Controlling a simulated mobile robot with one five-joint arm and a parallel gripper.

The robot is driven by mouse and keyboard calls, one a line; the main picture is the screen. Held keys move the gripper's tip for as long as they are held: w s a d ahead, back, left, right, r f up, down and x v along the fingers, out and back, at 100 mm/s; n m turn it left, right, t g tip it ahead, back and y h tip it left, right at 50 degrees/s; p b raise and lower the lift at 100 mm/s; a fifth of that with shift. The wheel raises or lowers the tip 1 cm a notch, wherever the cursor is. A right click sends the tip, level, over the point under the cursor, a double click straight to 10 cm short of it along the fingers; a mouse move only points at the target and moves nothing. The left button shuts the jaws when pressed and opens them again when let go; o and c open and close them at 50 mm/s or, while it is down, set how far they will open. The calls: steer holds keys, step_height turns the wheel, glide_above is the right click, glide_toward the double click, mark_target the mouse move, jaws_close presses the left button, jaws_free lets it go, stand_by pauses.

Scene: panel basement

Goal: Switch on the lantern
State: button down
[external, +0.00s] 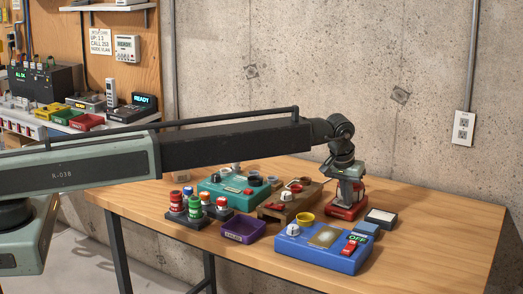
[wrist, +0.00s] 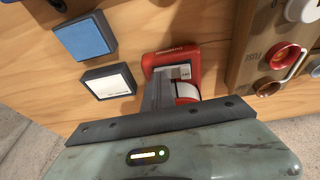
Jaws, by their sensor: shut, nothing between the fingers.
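The lantern is most likely the red-based unit (external: 343,213) with a white and red body, near the back right of the table. In the wrist view its red base (wrist: 150,59) shows, with small lettering too fine to read. My gripper (external: 349,190) points down right at this unit, its fingers shut and empty. In the wrist view the fingers (wrist: 172,78) cover part of the unit, so its switch is hidden. I cannot tell whether they touch it or whether the lantern is lit.
A brown panel (external: 290,203) with knobs stands left of the unit. A blue box (external: 318,248) with a red switch and an "OFF" display is in front. A white-topped block (external: 381,217) and a blue-topped block (external: 366,228) sit close right. The table's right end is clear.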

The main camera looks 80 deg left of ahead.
steer(key=shift+s+a+r, duration=0.2)
steer(key=shift+s+a, duration=0.3)
steer(key=shift+p, duration=0.3)
steer(key=shift+r+p, duration=0.6)
steer(key=shift+r, duration=0.05)
steer(key=d+r+p, duration=0.4)
steer(key=r+p, duration=0.8)
